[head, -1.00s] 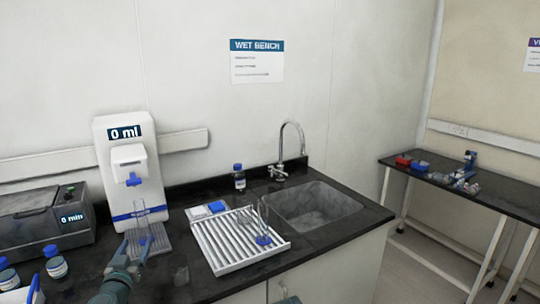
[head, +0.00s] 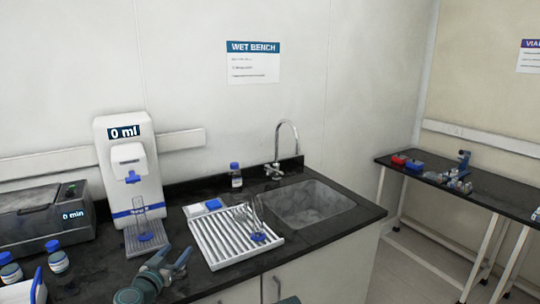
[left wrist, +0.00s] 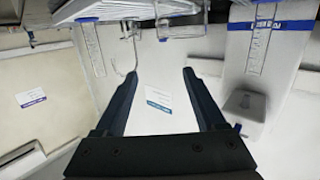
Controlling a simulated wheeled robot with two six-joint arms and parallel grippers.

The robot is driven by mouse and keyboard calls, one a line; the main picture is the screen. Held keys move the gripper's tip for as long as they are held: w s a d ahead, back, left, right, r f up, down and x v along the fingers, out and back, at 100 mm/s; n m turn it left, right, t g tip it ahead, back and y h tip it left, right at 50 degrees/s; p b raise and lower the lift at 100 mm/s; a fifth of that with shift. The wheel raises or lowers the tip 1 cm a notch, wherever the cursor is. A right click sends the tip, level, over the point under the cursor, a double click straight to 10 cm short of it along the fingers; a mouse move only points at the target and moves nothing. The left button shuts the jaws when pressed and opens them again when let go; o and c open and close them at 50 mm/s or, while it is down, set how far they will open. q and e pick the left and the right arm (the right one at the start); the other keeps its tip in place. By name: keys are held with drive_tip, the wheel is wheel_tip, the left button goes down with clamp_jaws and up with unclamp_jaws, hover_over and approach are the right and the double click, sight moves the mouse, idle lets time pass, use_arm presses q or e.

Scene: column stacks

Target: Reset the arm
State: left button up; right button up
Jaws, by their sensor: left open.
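My left gripper (head: 178,258) is low in the middle left of the head view, above the black bench top. Its two fingers are apart with nothing between them; they also show spread and empty in the left wrist view (left wrist: 160,72). A clear cylinder (head: 141,222) stands on the tray under the white dispenser (head: 136,165), whose display reads 0 ml. The gripper is to the right of the cylinder and apart from it. My right gripper is not seen.
A white drying rack (head: 222,247) with clear glassware lies right of the gripper. Behind are a blue-capped bottle (head: 236,180), a tap (head: 286,140) and a sink (head: 318,214). A grey machine (head: 35,225) and blue-capped bottles (head: 58,263) stand at left. A side table (head: 500,198) is at right.

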use_arm(q)
drive_tip(key=s+d+f+m+g+h+p, duration=0.1)
drive_tip(key=s+d+f+g, duration=0.2)
drive_tip(key=d, duration=0.4)
drive_tip(key=s+d+f+m+g+h+p, duration=0.1)
drive_tip(key=s+d+f+m+g+h, duration=0.15)
drive_tip(key=d, duration=0.45)
drive_tip(key=s+d+f+m+g+h, duration=0.1)
drive_tip(key=s+d+f+g, duration=0.1)
drive_tip(key=d+f+g, duration=0.35)
drive_tip(key=s+d+f+n+g+y+p, duration=0.1)
drive_tip(key=s+g+y, duration=0.2)
drive_tip(key=s, duration=0.4)
drive_tip(key=s+f+n+g+y+p, duration=0.1)
drive_tip(key=s+f+g+y, duration=0.1)
drive_tip(key=s+y, duration=0.3)
drive_tip(key=s, duration=0.3)
drive_tip(key=shift+d+f+g, duration=0.25)
drive_tip(key=shift+d+g, duration=0.15)
